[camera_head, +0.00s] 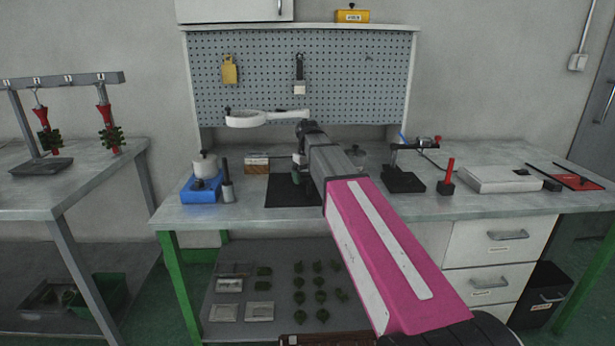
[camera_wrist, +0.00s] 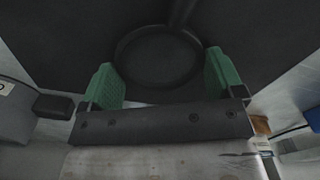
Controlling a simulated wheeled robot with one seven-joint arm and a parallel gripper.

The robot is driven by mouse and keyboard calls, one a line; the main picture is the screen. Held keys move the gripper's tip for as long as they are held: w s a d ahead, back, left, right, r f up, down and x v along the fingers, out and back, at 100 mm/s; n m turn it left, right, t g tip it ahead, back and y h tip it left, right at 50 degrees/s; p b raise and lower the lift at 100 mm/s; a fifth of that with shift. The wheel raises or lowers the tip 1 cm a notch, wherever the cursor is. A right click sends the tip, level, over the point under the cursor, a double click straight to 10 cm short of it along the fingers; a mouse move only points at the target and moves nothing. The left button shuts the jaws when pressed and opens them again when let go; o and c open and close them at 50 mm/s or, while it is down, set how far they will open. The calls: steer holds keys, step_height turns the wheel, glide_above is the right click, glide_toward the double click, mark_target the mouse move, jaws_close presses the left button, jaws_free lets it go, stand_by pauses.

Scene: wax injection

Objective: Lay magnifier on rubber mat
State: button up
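The magnifier (camera_wrist: 121,58) shows in the wrist view as a dark round rim with its handle running to the top edge. It appears to lie flat on the black rubber mat (camera_wrist: 70,30), between and beyond my fingertips. My gripper (camera_wrist: 163,70) has its two green fingers spread wide, one at each side of the rim. No firm contact with the rim can be made out. In the head view my gripper (camera_head: 299,168) points down above the mat (camera_head: 283,192) on the bench. The magnifier cannot be made out there, dark against dark and partly behind my arm.
A blue device with a pot (camera_head: 201,187) and a grey cylinder stand left of the mat. A wooden block (camera_head: 257,165) is behind it. A black stand (camera_head: 404,180) and a red-handled tool (camera_head: 447,178) are on the right. A white ring-headed lamp (camera_head: 245,119) hangs over the back.

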steer(key=shift+o, duration=0.7)
steer(key=shift+r, duration=0.1)
step_height(320, 180, up, 12)
stand_by(1.5)
